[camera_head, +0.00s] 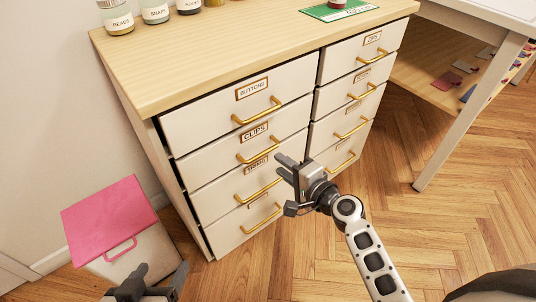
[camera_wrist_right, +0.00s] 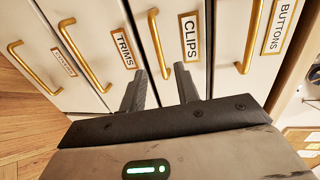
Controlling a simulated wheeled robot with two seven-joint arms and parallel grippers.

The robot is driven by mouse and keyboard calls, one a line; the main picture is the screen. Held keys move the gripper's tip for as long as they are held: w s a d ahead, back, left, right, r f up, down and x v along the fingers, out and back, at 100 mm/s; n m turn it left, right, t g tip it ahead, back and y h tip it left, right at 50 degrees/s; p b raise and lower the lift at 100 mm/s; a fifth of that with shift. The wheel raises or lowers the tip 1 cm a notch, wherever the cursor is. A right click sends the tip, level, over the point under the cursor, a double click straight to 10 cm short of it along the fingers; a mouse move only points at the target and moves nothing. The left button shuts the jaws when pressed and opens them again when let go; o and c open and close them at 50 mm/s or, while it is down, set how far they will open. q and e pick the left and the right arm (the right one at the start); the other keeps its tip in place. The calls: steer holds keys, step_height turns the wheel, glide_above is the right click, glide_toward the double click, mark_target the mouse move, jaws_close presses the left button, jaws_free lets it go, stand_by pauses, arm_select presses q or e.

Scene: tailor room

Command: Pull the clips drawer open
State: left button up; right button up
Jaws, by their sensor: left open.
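The clips drawer (camera_head: 215,158) is the second one down in the left column of a white cabinet, its front flush with the others. Its label (camera_head: 255,132) reads CLIPS and its brass bar handle (camera_head: 257,152) is below it. My right gripper (camera_head: 283,168) is just in front of the handle's right end, open and empty. In the right wrist view, the handle (camera_wrist_right: 157,42) runs down towards the gap between the open fingers (camera_wrist_right: 161,70); whether they touch it I cannot tell. My left gripper (camera_head: 152,277) is open and low at the bottom left, away from the cabinet.
The buttons drawer (camera_head: 205,115) is above and the trims drawer, with its handle (camera_wrist_right: 82,55), is below. Jars (camera_head: 155,10) and a green mat (camera_head: 318,14) are on the wooden top (camera_head: 220,60). A pink-lidded box (camera_head: 105,215) stands left; open floor (camera_head: 430,240) lies right.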

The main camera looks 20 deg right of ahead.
mark_target(265, 153)
steer(key=x, duration=0.6)
steer(key=shift+w+a+b, duration=0.1)
steer(key=shift+w+b, duration=0.25)
jaws_close()
